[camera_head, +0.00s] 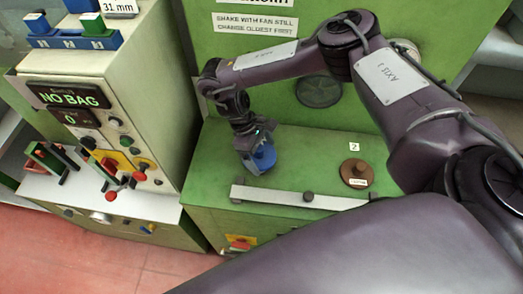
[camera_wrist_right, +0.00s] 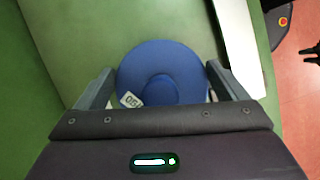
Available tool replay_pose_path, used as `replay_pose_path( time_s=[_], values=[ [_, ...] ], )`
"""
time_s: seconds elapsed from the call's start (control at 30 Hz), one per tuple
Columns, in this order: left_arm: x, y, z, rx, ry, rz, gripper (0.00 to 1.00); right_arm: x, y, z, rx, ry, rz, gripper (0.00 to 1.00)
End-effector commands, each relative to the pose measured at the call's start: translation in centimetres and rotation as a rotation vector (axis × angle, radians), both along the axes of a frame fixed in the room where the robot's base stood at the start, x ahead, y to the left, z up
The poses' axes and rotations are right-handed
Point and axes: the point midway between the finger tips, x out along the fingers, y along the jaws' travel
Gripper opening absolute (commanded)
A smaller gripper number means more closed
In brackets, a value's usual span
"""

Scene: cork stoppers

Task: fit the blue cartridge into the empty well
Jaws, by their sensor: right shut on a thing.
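The blue cartridge (camera_head: 264,160) is a round blue disc with a raised knob and a small white label; it also shows in the right wrist view (camera_wrist_right: 150,58). My right gripper (camera_wrist_right: 162,88) is shut on it, with one finger at each side. The gripper (camera_head: 250,146) points down over the left part of the green bench top. I cannot tell whether the cartridge touches the bench. No empty well shows; whatever lies under the cartridge is hidden. My left gripper is not in view.
A brown knobbed disc (camera_head: 355,172) sits to the right, near a "2" label (camera_head: 354,147). A pale metal bar (camera_head: 271,196) runs along the bench's front. A control cabinet (camera_head: 150,110) stands close on the left, and a green panel (camera_head: 290,110) rises behind.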

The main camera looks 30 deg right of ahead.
Motion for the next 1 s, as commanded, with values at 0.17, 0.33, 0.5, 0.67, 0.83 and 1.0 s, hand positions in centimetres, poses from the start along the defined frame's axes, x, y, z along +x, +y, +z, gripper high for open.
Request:
replay_pose_path(
  time_s=[0.17,0.33,0.5,0.67,0.83,1.0],
  values=[
    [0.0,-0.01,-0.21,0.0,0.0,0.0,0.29,0.03,0.01,-0.28,0.0,0.0,0.0,0.46],
    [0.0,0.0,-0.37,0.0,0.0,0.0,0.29,0.03,0.01,-0.54,0.001,-0.001,0.0,0.46],
    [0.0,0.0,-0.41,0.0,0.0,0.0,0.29,0.05,0.0,-0.62,0.0,-0.001,0.0,0.46],
    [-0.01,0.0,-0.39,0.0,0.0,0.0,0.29,0.04,0.01,-0.6,0.0,-0.001,0.0,0.46],
    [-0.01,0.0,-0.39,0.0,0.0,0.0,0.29,0.04,0.01,-0.6,0.0,-0.001,0.0,0.46],
    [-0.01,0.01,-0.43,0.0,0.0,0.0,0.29,0.03,0.0,-0.66,0.001,-0.001,0.0,0.46]
  ],
)
